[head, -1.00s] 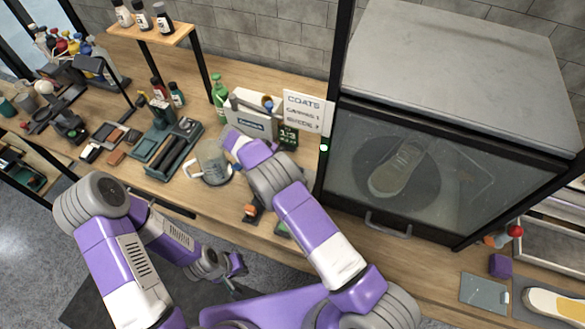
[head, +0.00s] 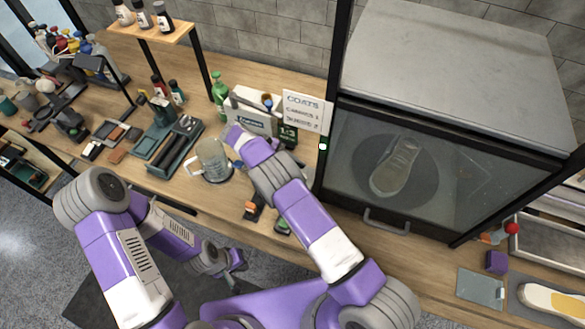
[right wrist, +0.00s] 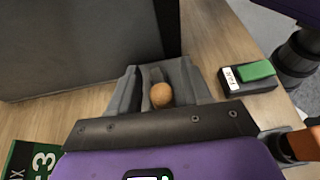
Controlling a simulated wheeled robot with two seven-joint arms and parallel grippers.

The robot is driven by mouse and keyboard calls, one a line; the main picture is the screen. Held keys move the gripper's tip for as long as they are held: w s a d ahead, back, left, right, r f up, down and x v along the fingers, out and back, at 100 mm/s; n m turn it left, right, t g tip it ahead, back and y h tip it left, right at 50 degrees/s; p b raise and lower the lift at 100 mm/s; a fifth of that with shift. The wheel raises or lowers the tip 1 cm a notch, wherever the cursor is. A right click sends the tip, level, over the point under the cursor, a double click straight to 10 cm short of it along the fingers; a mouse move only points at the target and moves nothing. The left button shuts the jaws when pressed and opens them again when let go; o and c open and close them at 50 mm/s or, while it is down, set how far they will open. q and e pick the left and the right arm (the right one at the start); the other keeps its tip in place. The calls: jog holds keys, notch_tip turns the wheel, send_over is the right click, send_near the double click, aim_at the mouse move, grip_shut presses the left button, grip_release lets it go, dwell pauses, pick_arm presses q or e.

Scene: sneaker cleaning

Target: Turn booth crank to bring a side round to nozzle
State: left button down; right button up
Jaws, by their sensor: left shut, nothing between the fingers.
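The booth (head: 445,105) stands at the right of the bench in the head view. Behind its glass a pale sneaker (head: 397,165) lies on a dark round turntable (head: 367,152). In the right wrist view the round wooden crank knob (right wrist: 161,95) sits between the grey fingers of my right gripper (right wrist: 160,90), which look closed on it. The rest of the crank is mostly hidden. In the head view my right arm hides that spot. My left gripper (head: 238,264) is shut and empty, low in front of the bench. The nozzle cannot be made out.
A box with a green switch (right wrist: 257,71) lies close to the knob. A glass jug (head: 212,160), a white COATS sign (head: 303,112) and a green bottle (head: 219,95) stand around my right arm. A yellow-soled shoe (head: 550,300) lies at the far right.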

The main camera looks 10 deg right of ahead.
notch_tip(320, 180, up, 10)
jog(key=p, duration=0.4)
dwell(0.3)
